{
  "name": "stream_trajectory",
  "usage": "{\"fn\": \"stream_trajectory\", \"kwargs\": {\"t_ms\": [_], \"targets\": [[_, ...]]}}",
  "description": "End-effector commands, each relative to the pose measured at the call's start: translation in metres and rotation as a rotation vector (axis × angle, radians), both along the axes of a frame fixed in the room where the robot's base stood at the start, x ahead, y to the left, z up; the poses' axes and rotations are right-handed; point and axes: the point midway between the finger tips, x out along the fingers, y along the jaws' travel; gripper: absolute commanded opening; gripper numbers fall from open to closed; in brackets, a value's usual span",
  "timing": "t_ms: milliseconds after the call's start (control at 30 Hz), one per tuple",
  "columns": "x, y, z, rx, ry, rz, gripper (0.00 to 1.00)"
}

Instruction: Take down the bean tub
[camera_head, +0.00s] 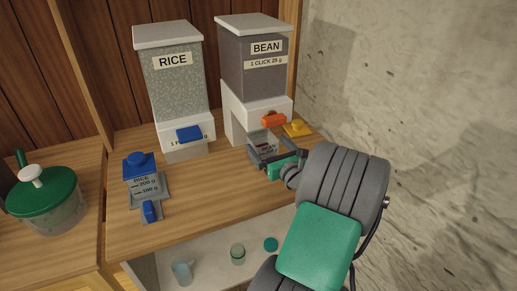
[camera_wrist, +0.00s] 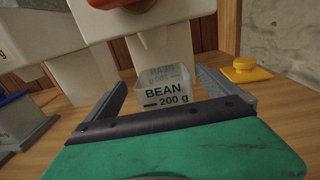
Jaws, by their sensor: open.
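The bean dispenser (camera_head: 252,68), a dark-filled clear box with a white lid and white base, stands on the wooden shelf against the back wall. Its orange lever (camera_head: 273,120) is on the front. A small clear tub (camera_wrist: 165,90) marked BEAN 200 g sits on the wood beneath the dispenser; the tub also shows in the head view (camera_head: 264,146), partly hidden by my gripper. My gripper (camera_wrist: 168,88) is open, one finger on either side of the tub, low over the shelf. I cannot tell whether the fingers touch it.
The rice dispenser (camera_head: 174,78) stands to the left, with a blue-lidded rice tub (camera_head: 143,184) in front of it. A yellow lid (camera_head: 297,129) lies right of the bean dispenser. A green-lidded bowl (camera_head: 47,200) stands far left. Cups sit on the lower shelf (camera_head: 208,262).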

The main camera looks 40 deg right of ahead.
Motion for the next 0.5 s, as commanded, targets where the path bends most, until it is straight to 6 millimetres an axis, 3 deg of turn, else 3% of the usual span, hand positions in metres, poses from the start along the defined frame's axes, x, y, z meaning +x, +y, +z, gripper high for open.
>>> {"fn": "stream_trajectory", "kwargs": {"t_ms": [500], "targets": [[0.072, -0.02, -0.003, -0.002, 0.0, 0.004, 1.0]]}}
